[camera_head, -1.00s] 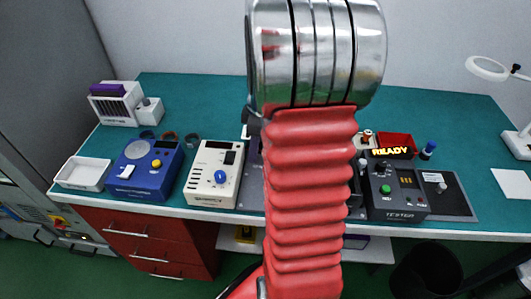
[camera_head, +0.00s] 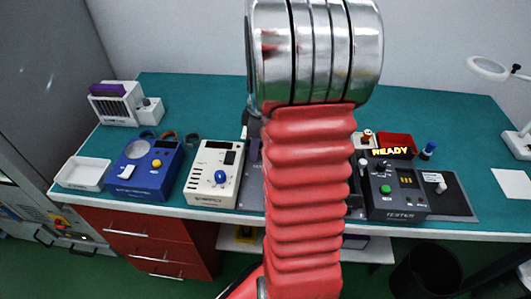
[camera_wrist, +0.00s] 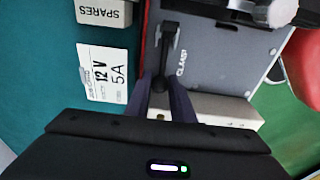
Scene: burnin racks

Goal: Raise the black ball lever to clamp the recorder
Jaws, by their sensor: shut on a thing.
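In the wrist view, a black lever (camera_wrist: 169,45) is hinged on a grey plate (camera_wrist: 208,70) marked CLAMP. Its ball end (camera_wrist: 160,84) lies between the fingertips of my gripper (camera_wrist: 164,92), which is shut on it. The lever lies nearly along the picture's vertical, from a dark mount at the top down to my fingers. A dark part with a shiny metal piece (camera_wrist: 262,12) shows at the plate's top edge; I cannot tell whether it belongs to the recorder. In the head view my arm hides the gripper, the lever and most of the plate.
A job card (camera_wrist: 104,73) reading 12 V 5A and a SPARES box (camera_wrist: 104,12) are left of the plate. A cream device (camera_head: 214,172) stands left of my arm; a dark tester (camera_head: 393,190) with a lit READY sign (camera_head: 391,152) stands right.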

